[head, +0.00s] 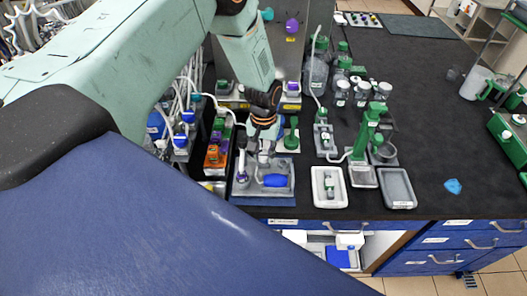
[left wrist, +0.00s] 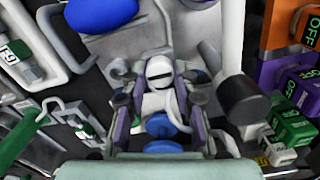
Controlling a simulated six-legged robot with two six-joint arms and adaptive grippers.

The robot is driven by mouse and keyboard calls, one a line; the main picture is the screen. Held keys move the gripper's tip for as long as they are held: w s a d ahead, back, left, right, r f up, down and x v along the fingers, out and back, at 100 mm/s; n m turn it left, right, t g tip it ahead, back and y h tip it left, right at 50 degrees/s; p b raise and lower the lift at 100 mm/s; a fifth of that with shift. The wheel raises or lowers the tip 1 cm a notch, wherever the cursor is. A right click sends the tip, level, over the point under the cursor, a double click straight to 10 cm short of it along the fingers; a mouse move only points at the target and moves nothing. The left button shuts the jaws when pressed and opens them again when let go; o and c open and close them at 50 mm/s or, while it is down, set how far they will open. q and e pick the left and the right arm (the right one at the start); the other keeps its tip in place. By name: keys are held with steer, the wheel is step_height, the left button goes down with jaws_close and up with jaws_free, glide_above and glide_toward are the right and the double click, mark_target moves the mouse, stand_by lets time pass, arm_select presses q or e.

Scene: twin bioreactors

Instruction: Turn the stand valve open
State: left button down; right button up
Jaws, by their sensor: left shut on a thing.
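The stand (head: 240,187) is a grey tray on a blue base near the bench's front edge, with a blue oval part (head: 275,181) lying on it. That blue part also shows large at the top of the left wrist view (left wrist: 98,14). My left gripper (head: 262,150) reaches down over the back of the stand. In the left wrist view my left gripper (left wrist: 160,92) is shut on the stand valve (left wrist: 160,70), a white rounded piece with a dark band. A blue round piece (left wrist: 160,124) sits below it. The fingers hide the valve in the head view. My right gripper is out of view.
An orange block (head: 213,157) stands close left of the stand; coloured blocks marked OFF (left wrist: 291,129) show at right in the wrist view. A white tray (head: 317,190), a grey tray (head: 398,203) and a green stand (head: 368,130) are to the right. The black bench top beyond is mostly clear.

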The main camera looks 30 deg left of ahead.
mark_target(263, 156)
arm_select(q)
steer(key=c, duration=1)
jaws_free()
step_height(263, 156, up, 12)
steer(key=shift+r, duration=0.1)
steer(key=shift+s, duration=0.15)
